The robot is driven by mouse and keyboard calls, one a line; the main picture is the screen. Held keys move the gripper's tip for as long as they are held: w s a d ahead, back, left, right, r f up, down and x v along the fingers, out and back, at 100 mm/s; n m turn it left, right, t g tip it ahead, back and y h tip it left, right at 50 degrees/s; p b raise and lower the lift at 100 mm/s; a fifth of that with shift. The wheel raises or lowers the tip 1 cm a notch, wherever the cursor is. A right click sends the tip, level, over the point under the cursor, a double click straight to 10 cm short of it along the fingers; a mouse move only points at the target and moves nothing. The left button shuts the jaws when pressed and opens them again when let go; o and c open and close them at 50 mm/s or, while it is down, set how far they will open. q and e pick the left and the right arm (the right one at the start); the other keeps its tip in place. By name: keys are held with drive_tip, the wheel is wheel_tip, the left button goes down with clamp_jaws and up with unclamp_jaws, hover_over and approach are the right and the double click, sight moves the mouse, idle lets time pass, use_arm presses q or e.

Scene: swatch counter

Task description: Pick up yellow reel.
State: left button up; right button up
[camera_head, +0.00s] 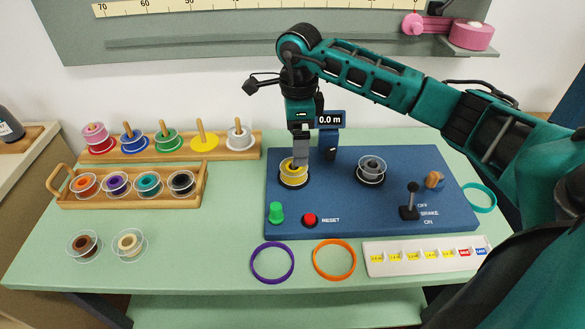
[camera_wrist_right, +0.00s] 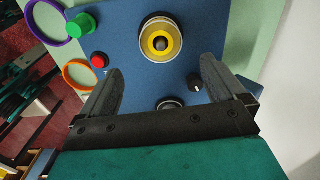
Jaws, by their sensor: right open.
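The yellow reel (camera_head: 293,170) sits on a spindle at the left of the blue panel. In the right wrist view the yellow reel (camera_wrist_right: 148,42) lies beyond my fingertips, with a grey hub and pale flange. My right gripper (camera_head: 301,160) points down just above the reel and hides part of its back. In the wrist view my right gripper (camera_wrist_right: 161,72) is open, with nothing between its fingers. My left gripper is not in view.
On the blue panel (camera_head: 330,215) are a grey reel (camera_head: 371,167), a green cap (camera_head: 276,212), a red button (camera_head: 310,219) and a brake lever (camera_head: 410,205). A wooden peg rack (camera_head: 180,150) and a wooden tray (camera_head: 130,200) with several reels stand left.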

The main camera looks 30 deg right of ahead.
sight(294, 171)
wheel_tip(294, 171, down, 3)
drive_tip(key=shift+r, duration=0.2)
drive_tip(key=f, duration=0.5)
drive_tip(key=shift+w+a+f, duration=0.1)
drive_tip(key=shift+w+a, duration=0.2)
drive_tip(key=c, duration=1.1)
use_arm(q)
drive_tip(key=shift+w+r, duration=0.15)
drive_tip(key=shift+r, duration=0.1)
use_arm(e)
drive_tip(key=shift+r, duration=0.2)
